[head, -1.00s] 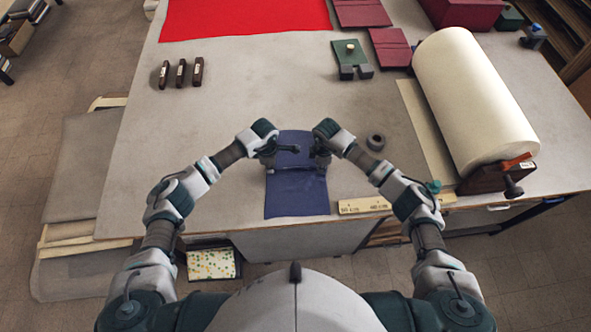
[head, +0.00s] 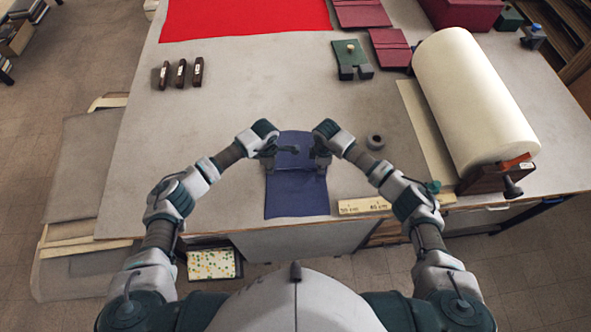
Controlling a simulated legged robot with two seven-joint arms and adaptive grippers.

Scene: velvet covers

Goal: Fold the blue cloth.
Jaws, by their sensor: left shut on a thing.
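The blue cloth (head: 296,194) lies on the grey table near its front edge, with a crosswise line or edge across its middle. My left gripper (head: 268,166) is at the cloth's left edge near that line and is shut on the cloth. My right gripper (head: 321,168) is at the cloth's right edge, level with the left one. Its fingers are small and partly hidden by its own wrist, so I cannot tell if it is open or shut.
A wooden ruler (head: 363,205) lies right of the cloth, and a dark ring (head: 375,142) lies behind it. A large cream roll (head: 470,95) stands at right. Red fabric (head: 245,18) and dark blocks (head: 181,73) lie farther back. The table left of the cloth is clear.

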